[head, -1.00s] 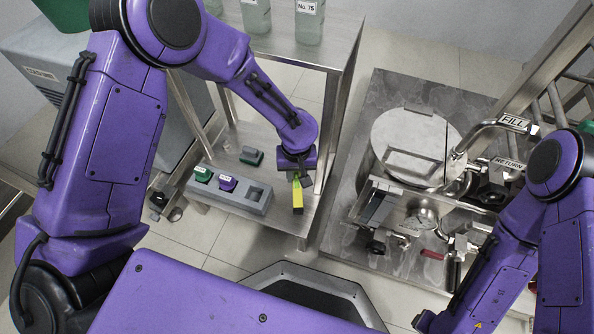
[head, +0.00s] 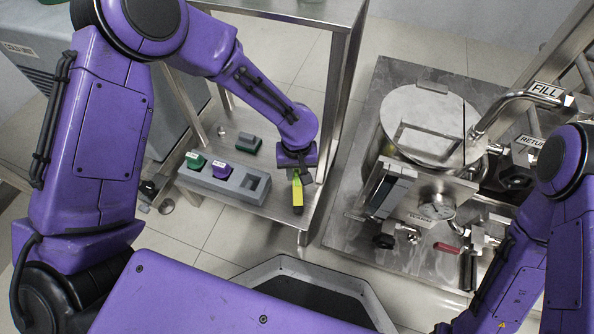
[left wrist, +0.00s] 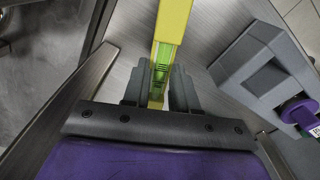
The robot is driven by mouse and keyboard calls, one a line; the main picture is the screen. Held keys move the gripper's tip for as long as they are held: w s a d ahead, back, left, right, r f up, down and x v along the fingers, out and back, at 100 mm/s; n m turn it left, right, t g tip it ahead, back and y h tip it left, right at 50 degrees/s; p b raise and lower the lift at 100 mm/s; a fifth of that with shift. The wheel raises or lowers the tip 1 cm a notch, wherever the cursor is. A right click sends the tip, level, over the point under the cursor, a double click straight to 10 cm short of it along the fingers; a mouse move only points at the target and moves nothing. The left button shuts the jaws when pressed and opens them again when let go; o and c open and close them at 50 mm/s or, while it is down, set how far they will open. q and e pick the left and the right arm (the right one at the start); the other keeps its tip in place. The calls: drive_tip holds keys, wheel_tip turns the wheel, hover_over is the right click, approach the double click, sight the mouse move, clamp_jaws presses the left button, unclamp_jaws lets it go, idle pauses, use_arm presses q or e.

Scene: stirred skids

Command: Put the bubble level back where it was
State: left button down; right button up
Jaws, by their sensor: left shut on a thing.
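The bubble level is a yellow bar with a green vial (head: 297,190); its vial shows close up in the left wrist view (left wrist: 163,62). My left gripper (head: 294,171) is shut on the bubble level and holds it over the right end of the steel shelf, beside the grey holder block. In the left wrist view my left gripper's two grey fingers (left wrist: 168,92) stand on either side of the vial. I cannot tell whether the level touches the shelf. My right arm shows at the right of the head view, but its gripper is not visible.
A grey holder block (head: 230,190) on the shelf carries a green piece (head: 196,162) and a purple piece (head: 221,171), with an empty slot at its right. A steel vessel (head: 425,120) with pipes and a gauge is on the right.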

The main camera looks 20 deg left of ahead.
sight(297, 174)
use_arm(q)
drive_tip(key=shift+f, duration=0.65)
use_arm(e)
drive_tip(key=shift+w+f, duration=0.1)
drive_tip(key=shift+f, duration=0.1)
use_arm(q)
drive_tip(key=c, duration=0.8)
unclamp_jaws()
drive_tip(key=shift+r, duration=0.1)
wheel_tip(297, 174, up, 6)
drive_tip(key=p, duration=0.3)
drive_tip(key=shift+f+p, duration=0.25)
drive_tip(key=shift+p, duration=0.1)
wheel_tip(297, 174, up, 4)
drive_tip(key=shift+f+p, duration=0.1)
drive_tip(key=shift+p, duration=1.05)
drive_tip(key=shift+r, duration=0.55)
use_arm(e)
drive_tip(key=a+r+m+t, duration=0.1)
drive_tip(key=a+r+m, duration=0.1)
drive_tip(key=r, duration=0.4)
drive_tip(key=shift+w+a+m, duration=0.25)
drive_tip(key=shift+a+m, duration=0.15)
drive_tip(key=shift+a, duration=0.5)
